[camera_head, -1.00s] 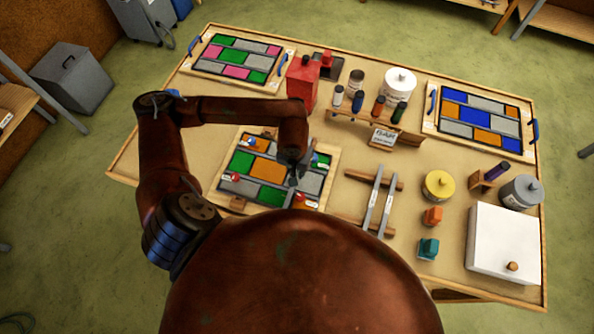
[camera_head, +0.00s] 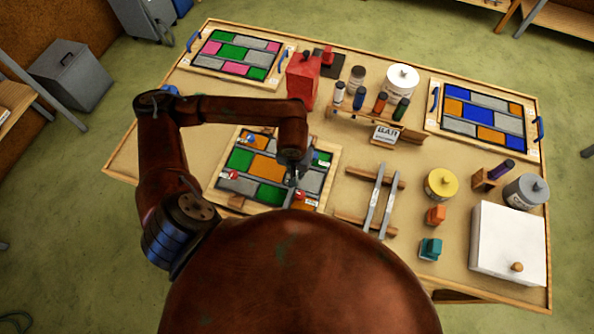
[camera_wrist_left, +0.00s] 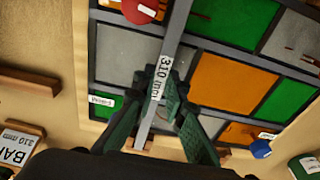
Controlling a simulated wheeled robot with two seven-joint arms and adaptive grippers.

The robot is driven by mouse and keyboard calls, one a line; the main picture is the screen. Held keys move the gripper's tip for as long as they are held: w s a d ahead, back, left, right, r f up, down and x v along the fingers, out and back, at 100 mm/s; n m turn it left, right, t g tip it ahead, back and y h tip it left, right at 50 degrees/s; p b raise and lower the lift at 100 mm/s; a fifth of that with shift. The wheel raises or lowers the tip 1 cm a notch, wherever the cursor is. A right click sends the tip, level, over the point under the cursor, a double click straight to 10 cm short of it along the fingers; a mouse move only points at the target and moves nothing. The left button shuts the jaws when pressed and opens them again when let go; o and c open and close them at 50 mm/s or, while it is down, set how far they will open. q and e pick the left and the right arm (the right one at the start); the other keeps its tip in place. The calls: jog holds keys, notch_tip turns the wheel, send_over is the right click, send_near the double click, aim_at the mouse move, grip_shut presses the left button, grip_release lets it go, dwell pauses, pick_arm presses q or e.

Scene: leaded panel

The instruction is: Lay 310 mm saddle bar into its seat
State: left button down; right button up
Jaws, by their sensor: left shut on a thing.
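The 310 mm saddle bar (camera_wrist_left: 163,75) is a thin grey strip with a white "310 mm" label. My left gripper (camera_wrist_left: 172,92) is shut on it near the label. In the head view the left gripper (camera_head: 295,178) is over the right part of the middle leaded panel (camera_head: 244,160), which has green, orange and grey panes. In the wrist view the bar crosses above the panes; whether it touches the panel or a seat I cannot tell. A small brown block (camera_wrist_left: 143,143) shows by the bar's near end. My right gripper is out of view.
Colored knobs, red (camera_head: 233,174) and blue (camera_head: 251,140) among them, sit around the panel. Two grey bars (camera_head: 373,196) lie on a wooden rack to the right. A red box (camera_head: 301,78) and a bottle rack (camera_head: 372,118) stand behind. Two finished-looking panels lie at the back.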

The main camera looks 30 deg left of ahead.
pick_arm(q)
jog(key=c, duration=1.9)
grip_release()
jog(key=shift+c, duration=0.2)
jog(key=shift+o, duration=0.3)
notch_tip(320, 180, up, 12)
jog(key=s, duration=0.1)
jog(key=shift+s+d, duration=0.15)
jog(key=shift+s, duration=0.05)
